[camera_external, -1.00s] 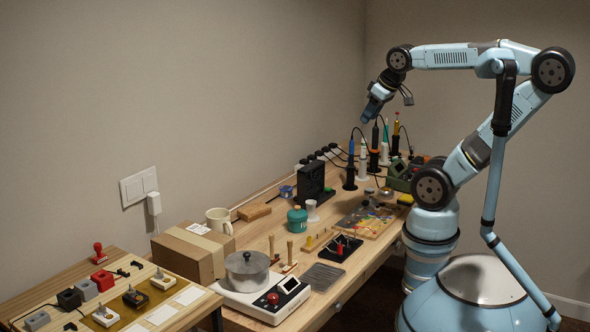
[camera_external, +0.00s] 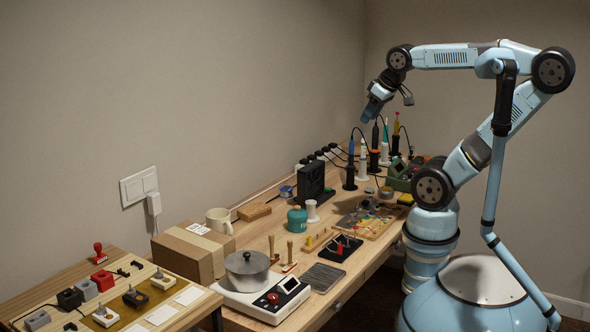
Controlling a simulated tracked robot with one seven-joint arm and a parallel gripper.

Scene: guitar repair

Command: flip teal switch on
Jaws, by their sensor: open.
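My gripper (camera_external: 368,118) hangs at the end of the raised arm, above the far part of the wooden workbench (camera_external: 259,236). It points down and slightly left, is open, and appears to hold nothing. Its fingers are small and dark here. I cannot make out a teal switch; any small switch near these stands is too small or hidden.
A row of black plugs (camera_external: 320,155) runs along the wall side. A white wall switch plate (camera_external: 139,186) is at left.

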